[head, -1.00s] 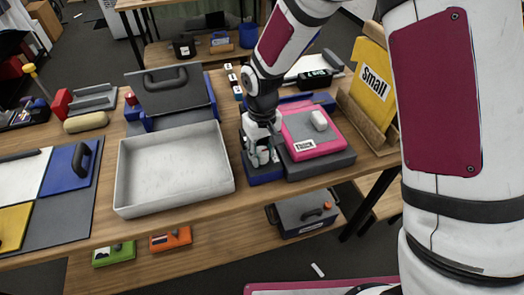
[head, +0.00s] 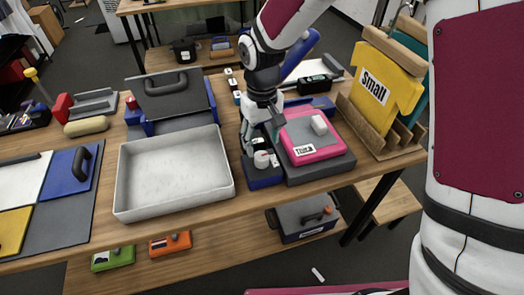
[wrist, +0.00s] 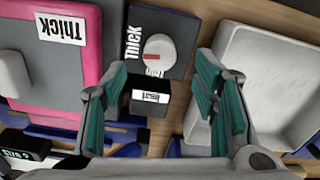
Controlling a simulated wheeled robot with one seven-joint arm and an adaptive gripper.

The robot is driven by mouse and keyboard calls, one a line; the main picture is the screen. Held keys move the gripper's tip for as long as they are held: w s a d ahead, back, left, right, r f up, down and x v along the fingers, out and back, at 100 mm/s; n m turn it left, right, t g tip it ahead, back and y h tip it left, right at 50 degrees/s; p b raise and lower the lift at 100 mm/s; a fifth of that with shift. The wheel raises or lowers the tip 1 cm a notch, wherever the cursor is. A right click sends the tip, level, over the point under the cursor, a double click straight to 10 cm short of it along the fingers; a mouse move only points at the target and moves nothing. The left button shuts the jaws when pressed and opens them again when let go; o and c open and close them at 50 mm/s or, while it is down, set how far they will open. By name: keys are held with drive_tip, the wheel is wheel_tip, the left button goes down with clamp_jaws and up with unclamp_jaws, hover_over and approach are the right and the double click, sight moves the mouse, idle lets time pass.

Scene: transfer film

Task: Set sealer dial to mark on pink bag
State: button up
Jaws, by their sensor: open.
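The sealer's white dial (wrist: 160,48) sits on a dark blue base (head: 265,178). In the wrist view its red line runs from near the middle toward the left, where the printed word "Thick" (wrist: 133,42) stands. Another label below the dial is partly hidden and I cannot read it fully. The pink bag (head: 327,151) lies flat on a dark grey block beside the dial; its white tag (head: 304,150) reads "Thick". My gripper (wrist: 160,72) is open and empty. Its fingers are apart on either side of the view, clear of the dial.
A pale empty tray (head: 175,168) stands left of the dial. A rack with a yellow "Small" shirt piece (head: 374,85) stands at the right. A grey-lidded box with a handle (head: 172,90) stands behind the tray. The table's front edge is close to the dial base.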

sight(262, 156)
wheel_tip(262, 156, up, 5)
idle(0.3)
drive_tip(key=shift+n, duration=0.9)
wheel_tip(262, 156, down, 12)
drive_tip(key=shift+b, duration=0.9)
